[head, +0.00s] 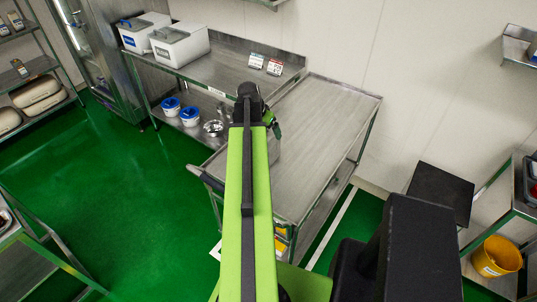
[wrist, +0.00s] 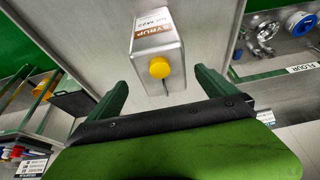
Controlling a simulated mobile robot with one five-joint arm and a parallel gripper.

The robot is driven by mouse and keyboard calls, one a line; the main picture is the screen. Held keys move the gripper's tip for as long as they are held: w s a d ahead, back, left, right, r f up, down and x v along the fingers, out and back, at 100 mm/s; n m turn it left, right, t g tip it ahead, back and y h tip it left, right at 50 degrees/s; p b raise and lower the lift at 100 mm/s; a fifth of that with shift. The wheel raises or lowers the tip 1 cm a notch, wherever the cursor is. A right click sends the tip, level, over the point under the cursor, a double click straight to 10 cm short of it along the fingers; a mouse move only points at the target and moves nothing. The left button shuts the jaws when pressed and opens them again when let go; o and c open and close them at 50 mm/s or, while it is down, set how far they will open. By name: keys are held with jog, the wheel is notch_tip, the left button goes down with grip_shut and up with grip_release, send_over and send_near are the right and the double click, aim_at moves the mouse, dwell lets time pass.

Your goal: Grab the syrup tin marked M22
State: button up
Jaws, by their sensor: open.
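The syrup tin (wrist: 158,38) is a silver rectangular can with a yellow cap and an orange and white label. The label reads SYRUP with a small line below that looks like M22. It sits on the steel cart top (head: 325,120). My gripper (wrist: 161,79) is open, its two green fingers apart, with the capped end of the tin between and beyond the fingertips. I cannot tell whether a finger touches it. In the head view my arm hides most of the tin.
A steel bench (head: 225,75) adjoins the cart at the back left, with white bins (head: 180,44) and small signs on it. Blue-lidded tubs (head: 190,116) are on its lower shelf. A dark box (head: 440,193) and a yellow bucket (head: 497,256) are at right. Green floor is open at left.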

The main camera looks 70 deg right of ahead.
jog(key=shift+b+x, duration=0.4)
jog(key=shift+x, duration=0.75)
jog(key=b+x, duration=0.5)
jog(key=shift+w+f, duration=0.1)
jog(key=shift+f, duration=0.1)
jog(key=shift+r, duration=0.2)
jog(key=shift+c, duration=0.6)
grip_shut()
jog(key=shift+r+p, duration=0.1)
jog(key=shift+p, duration=0.25)
